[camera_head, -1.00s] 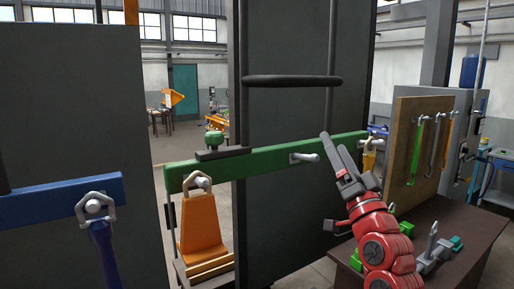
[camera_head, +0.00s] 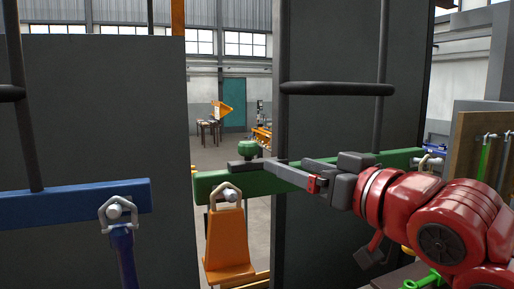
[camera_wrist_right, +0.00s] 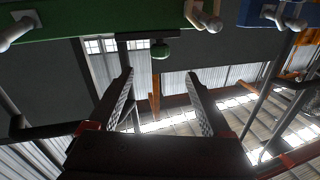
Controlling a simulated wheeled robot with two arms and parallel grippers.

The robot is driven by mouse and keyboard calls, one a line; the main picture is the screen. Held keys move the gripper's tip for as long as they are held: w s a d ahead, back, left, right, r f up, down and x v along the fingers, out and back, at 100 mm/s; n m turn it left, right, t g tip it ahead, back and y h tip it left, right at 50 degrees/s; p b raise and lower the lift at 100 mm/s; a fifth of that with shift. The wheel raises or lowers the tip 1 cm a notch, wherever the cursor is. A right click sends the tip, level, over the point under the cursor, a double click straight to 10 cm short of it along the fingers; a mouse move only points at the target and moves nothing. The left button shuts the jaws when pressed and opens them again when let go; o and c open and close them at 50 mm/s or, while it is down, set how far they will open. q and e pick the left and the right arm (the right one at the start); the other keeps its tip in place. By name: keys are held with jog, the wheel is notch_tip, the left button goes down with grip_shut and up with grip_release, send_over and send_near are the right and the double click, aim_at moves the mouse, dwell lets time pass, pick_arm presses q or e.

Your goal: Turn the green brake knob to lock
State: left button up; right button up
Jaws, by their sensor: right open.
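The green brake knob (camera_head: 248,148) stands on top of the green beam (camera_head: 216,184), by a dark flat bar (camera_head: 243,163). In the right wrist view the knob (camera_wrist_right: 159,50) shows ahead of the fingertips, roughly centred between them. My right gripper (camera_head: 288,166) reaches in from the right, just right of the knob, with its fingers pointing left along the beam. In the right wrist view its two fingers (camera_wrist_right: 159,74) are spread and nothing is between them. I see no contact with the knob. My left gripper is not in view.
Dark upright panels with handle bars (camera_head: 337,89) stand on both sides of the gap. An orange piece (camera_head: 230,245) hangs below the green beam. A blue beam (camera_head: 70,205) with a hanging blue strap (camera_head: 124,255) is at left. A tool board (camera_head: 480,160) is at right.

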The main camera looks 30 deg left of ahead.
aim_at(254, 152)
jog(key=p+x, duration=0.3)
jog(key=x, duration=0.7)
jog(key=shift+w+a+p, duration=0.1)
jog(key=shift+a+p, duration=0.3)
jog(key=shift+w+a, duration=0.35)
jog(key=shift+a, duration=0.15)
grip_shut()
